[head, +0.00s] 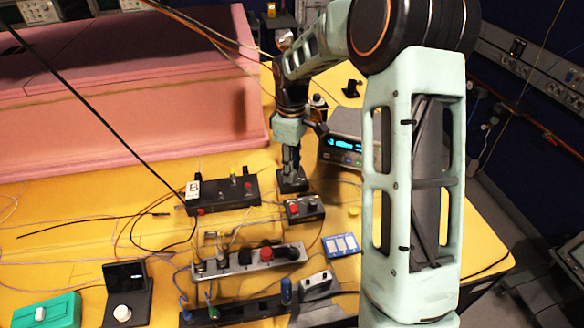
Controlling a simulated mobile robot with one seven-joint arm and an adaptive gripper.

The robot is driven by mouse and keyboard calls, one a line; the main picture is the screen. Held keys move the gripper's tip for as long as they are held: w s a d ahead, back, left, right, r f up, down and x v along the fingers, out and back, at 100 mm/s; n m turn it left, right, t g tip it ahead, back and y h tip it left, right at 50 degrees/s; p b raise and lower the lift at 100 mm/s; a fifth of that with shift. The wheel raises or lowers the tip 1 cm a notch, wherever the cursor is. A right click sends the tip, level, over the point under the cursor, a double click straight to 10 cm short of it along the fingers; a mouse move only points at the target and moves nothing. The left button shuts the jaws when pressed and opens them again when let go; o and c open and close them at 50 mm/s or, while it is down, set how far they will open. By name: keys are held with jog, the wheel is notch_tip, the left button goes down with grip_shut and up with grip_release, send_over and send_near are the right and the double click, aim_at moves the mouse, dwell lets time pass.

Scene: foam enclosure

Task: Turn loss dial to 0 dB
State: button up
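My gripper (291,166) points down at a small black box (300,187) on the yellow table, right of centre. Its fingertips are at or just above the top of the box. The view is too small to tell whether they are apart, touching or closed on a knob there. Whatever dial the box carries is hidden by the fingers. No "loss" or "0 dB" marking can be read. Other knobs in view are a white knob on a black stand (122,313) and a pale knob on a green box (53,315), both at the front left.
An instrument with a lit cyan display (345,149) stands just right of my gripper. A pink foam enclosure (120,90) fills the back left. Loose cables cross the table.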

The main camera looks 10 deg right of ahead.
jog(key=shift+o, duration=0.5)
notch_tip(320, 180, up, 12)
dwell(0.3)
